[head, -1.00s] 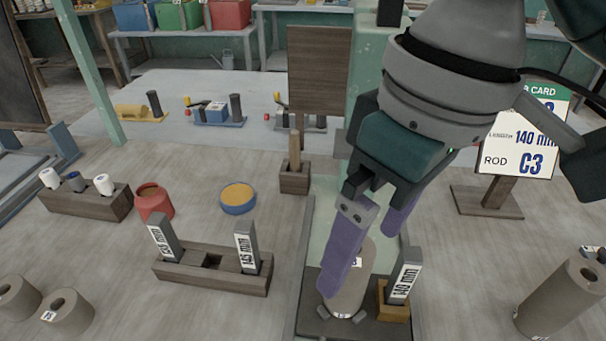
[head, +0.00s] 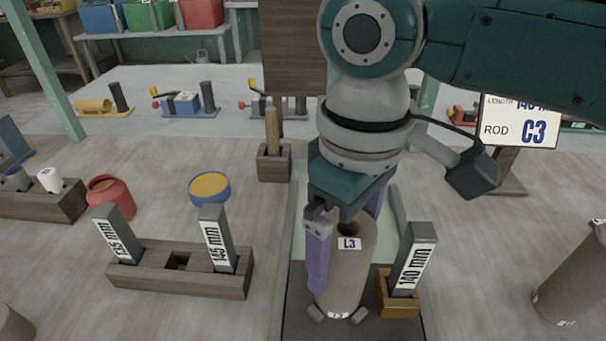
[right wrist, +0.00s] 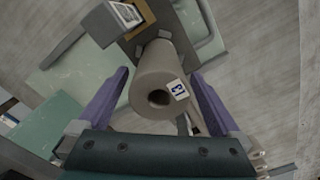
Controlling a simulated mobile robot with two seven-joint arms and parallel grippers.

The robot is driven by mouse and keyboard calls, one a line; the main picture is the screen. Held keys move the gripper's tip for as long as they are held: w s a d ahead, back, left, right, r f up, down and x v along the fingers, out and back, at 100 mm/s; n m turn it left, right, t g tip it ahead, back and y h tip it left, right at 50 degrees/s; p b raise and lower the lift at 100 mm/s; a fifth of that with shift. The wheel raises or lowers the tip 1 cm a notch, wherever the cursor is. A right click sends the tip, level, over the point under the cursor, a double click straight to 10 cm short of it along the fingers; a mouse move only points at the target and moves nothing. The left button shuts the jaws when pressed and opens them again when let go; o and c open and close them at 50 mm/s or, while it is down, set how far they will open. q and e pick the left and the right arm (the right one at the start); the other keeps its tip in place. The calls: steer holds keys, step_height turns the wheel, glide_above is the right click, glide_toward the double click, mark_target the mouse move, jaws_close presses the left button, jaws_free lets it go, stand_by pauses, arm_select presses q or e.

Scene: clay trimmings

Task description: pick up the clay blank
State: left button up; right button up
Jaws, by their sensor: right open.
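The clay blank (head: 345,268) is a grey-brown cylinder with a hole in its top and a label reading L3. It stands upright on a dark base at the front of a pale green board. My right gripper (head: 342,265) is open, with one purple finger at the left of the blank and the other mostly hidden behind it. In the right wrist view the blank (right wrist: 165,75) lies between the two spread fingers (right wrist: 155,100), with visible gaps at its end. My left gripper is not in view.
A grey 140 mm gauge (head: 412,262) stands in a brass-coloured block (head: 398,300) close right of the blank. A wooden rack (head: 180,280) with 135 mm and 145 mm gauges is at the left. Another clay cylinder (head: 575,285) stands at the right edge. A card (head: 519,122) reads ROD C3.

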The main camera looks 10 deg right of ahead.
steer(key=shift+f, duration=0.6)
jaws_close()
stand_by(0.4)
